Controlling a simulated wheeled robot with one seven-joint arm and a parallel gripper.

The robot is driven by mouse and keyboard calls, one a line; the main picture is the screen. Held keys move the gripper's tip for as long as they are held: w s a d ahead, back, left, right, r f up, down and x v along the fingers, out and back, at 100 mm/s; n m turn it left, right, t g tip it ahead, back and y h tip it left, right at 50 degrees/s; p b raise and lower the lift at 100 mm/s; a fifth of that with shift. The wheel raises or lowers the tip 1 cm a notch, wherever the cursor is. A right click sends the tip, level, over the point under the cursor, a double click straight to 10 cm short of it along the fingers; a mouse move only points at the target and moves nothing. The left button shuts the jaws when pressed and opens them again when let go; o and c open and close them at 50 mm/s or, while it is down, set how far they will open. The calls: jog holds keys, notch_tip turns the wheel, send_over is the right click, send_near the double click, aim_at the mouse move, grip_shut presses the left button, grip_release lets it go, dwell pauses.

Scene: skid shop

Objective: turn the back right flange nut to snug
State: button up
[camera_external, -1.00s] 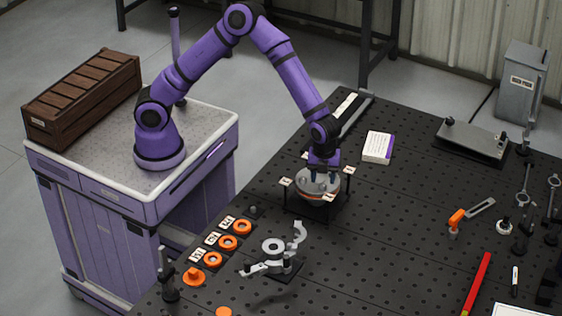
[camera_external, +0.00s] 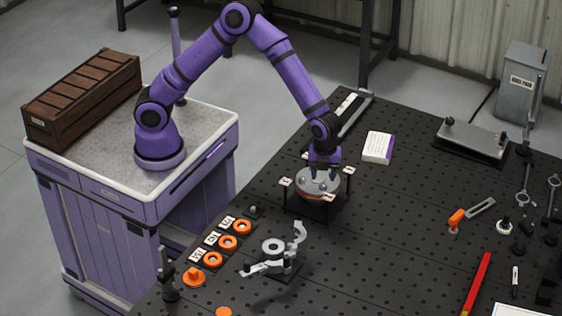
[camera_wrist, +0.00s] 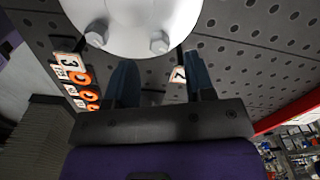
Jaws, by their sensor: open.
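The round grey flange (camera_external: 307,192) sits on a black stand with small tags around it, and an orange ring shows under its rim. In the wrist view the pale flange (camera_wrist: 135,15) fills the top, with one hex nut (camera_wrist: 97,32) at left and another nut (camera_wrist: 159,42) at right. My gripper (camera_external: 323,177) is above the flange, pointing down. In the wrist view its dark blue fingers (camera_wrist: 159,60) stand apart with nothing held; the right nut appears between and beyond their tips. Contact cannot be told. I cannot tell which nut is the back right one.
Tags reading 3 (camera_wrist: 67,60) and 2 (camera_wrist: 179,74) stand around the flange. A grey clamp-like fixture (camera_external: 273,247) is in front, with orange rings (camera_external: 228,242) to its left. A white booklet (camera_external: 378,147) lies behind right.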

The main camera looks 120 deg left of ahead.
aim_at(323, 185)
notch_tip(323, 185, down, 4)
jog(key=shift+f, duration=0.1)
jog(key=shift+n, duration=1.2)
jog(key=n, duration=0.5)
jog(key=shift+n, duration=0.3)
notch_tip(323, 185, up, 12)
jog(key=s+d+r+n+t+y, duration=0.1)
jog(key=s+d+r, duration=0.1)
jog(key=s+r, duration=0.5)
jog(key=s+d+r+n+t, duration=0.1)
jog(key=s+d+r, duration=0.2)
jog(key=s+r, duration=0.5)
jog(key=shift+s+n+y, duration=0.3)
jog(key=shift+s+y, duration=0.1)
jog(key=shift+s, duration=1.2)
